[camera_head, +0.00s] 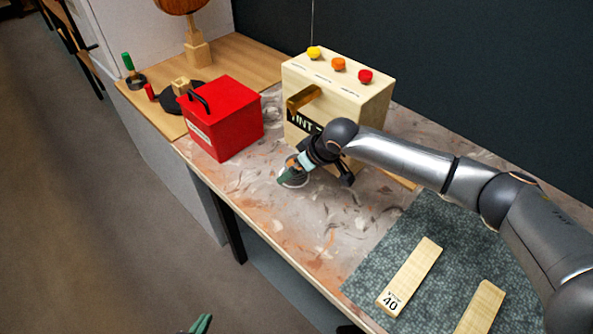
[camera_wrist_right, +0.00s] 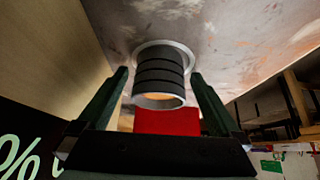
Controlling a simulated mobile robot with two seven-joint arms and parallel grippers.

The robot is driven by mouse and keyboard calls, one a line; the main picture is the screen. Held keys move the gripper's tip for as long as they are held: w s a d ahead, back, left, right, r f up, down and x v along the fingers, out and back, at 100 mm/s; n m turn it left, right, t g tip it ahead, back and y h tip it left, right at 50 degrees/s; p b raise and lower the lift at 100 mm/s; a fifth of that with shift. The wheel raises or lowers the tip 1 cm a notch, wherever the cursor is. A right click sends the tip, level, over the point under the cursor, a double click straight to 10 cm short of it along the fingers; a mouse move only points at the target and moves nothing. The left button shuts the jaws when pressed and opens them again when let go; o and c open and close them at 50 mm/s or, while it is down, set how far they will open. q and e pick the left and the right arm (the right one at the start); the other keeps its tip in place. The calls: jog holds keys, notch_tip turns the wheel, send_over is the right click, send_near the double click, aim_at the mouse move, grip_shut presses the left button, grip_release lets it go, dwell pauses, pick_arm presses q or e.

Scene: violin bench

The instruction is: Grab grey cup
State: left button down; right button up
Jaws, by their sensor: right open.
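The grey cup (camera_wrist_right: 160,76) is dark and ribbed, with a lighter orange inside. In the right wrist view it stands on a white saucer (camera_wrist_right: 188,55) between the fingers of my right gripper (camera_wrist_right: 160,92), which is open around it, with a gap at each side. In the head view my right gripper (camera_head: 293,170) is low over the bench in front of the wooden box; the cup is mostly hidden there. Only a green finger of my left gripper (camera_head: 201,324) shows at the bottom edge; its jaws cannot be judged.
A wooden box (camera_head: 370,108) with yellow, orange and red knobs stands right behind the right gripper. A red box (camera_head: 232,128) with a black handle is at its left. A green mat (camera_head: 445,225) with wooden blocks lies at the front right. The bench between is clear.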

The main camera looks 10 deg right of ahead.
jog(key=c, duration=1.5)
